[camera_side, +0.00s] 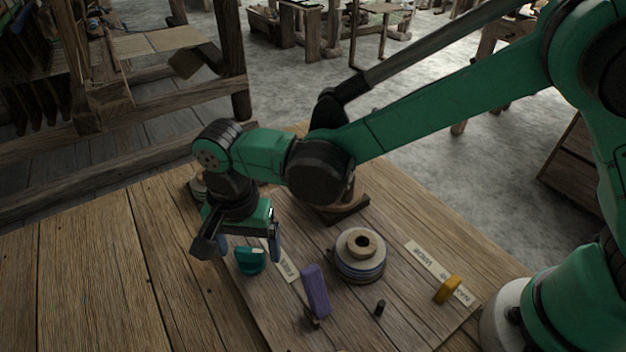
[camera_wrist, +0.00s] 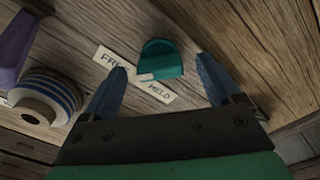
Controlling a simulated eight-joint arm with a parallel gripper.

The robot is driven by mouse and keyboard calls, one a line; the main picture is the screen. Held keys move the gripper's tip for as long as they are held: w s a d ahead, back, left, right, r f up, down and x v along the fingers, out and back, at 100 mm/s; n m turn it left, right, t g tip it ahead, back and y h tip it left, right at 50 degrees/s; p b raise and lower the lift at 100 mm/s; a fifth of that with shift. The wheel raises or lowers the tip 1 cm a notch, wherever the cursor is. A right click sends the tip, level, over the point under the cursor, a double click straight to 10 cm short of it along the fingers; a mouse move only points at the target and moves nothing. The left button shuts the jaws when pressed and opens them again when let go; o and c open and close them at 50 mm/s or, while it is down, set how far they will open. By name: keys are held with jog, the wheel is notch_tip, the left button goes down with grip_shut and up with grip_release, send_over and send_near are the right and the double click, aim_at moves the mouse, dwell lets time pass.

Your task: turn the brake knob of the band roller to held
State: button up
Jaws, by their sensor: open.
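The teal brake knob (camera_side: 250,262) stands on the wooden board, and the wrist view shows its rounded top (camera_wrist: 162,56) with a pale pointer mark (camera_wrist: 146,77) at its edge. A label strip (camera_wrist: 136,76) beside it reads FREE at one end and HELD at the other. The pointer lies near the middle of the strip; I cannot tell exactly which word it favours. My gripper (camera_side: 242,246) is open above the knob, its two blue fingers apart with the knob between them in the wrist view (camera_wrist: 162,64). Nothing is gripped, and contact is not visible.
A purple upright piece (camera_side: 315,290) stands right of the knob. Beyond it is a round spool with blue and white bands (camera_side: 360,257). A small dark peg (camera_side: 379,308) and a yellow knob (camera_side: 447,290) with its own label (camera_side: 428,260) are farther right. Bare planks lie left.

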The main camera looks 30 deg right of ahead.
jog(key=shift+f, duration=0.1)
jog(key=shift+c, duration=0.2)
grip_shut()
jog(key=shift+n, duration=0.4)
jog(key=n, duration=1.1)
jog(key=shift+n, duration=2.1)
